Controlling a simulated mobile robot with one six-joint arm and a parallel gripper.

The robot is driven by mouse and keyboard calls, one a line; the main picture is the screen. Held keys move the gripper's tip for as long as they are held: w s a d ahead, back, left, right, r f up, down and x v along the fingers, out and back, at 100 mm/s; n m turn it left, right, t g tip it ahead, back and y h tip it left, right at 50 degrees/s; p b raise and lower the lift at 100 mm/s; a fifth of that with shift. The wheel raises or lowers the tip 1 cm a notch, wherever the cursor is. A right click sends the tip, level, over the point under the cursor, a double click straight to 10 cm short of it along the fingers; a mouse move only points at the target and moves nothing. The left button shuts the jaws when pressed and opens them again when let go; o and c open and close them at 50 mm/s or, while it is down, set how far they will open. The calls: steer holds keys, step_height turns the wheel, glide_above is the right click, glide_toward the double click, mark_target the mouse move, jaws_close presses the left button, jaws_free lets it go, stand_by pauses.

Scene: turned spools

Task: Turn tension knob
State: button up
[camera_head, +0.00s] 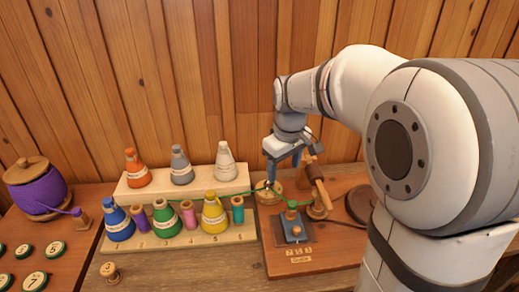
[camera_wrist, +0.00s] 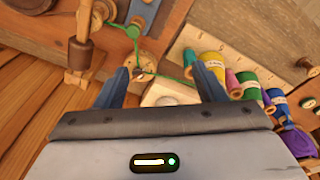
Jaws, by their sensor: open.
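My gripper (camera_head: 283,172) hangs fingers-down over the back left of the wooden machine board (camera_head: 340,240). It is open. In the wrist view its fingers (camera_wrist: 163,85) stand apart with nothing gripped. A round wooden piece with a dark centre (camera_wrist: 148,74) lies ahead between them; it also shows below the gripper in the head view (camera_head: 268,196). It may be the tension knob, but I cannot tell. A green thread (camera_wrist: 165,78) runs across this piece.
A wooden post with handle (camera_head: 320,190) stands right of the gripper, close to it. A stepped rack (camera_head: 180,240) with several coloured cones and spools is at left. A purple spool (camera_head: 38,192) stands far left. The plank wall is behind.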

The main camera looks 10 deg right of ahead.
steer(key=w+f+n, duration=0.2)
steer(key=w+f, duration=0.2)
steer(key=w, duration=0.2)
steer(key=w+f+n+g, duration=0.1)
steer(key=w+f+n, duration=0.1)
steer(key=w+f, duration=0.2)
steer(key=w+f+n, duration=0.2)
steer(key=w+f, duration=0.2)
steer(key=w, duration=0.4)
steer(key=shift+w+d+f+n+g+b, duration=0.1)
steer(key=shift+w+f+n+g+b, duration=0.2)
steer(key=shift+w+b, duration=0.1)
step_height(320, 180, down, 8)
steer(key=shift+r+p, duration=0.2)
steer(key=shift+p, duration=0.2)
steer(key=shift+c, duration=0.2)
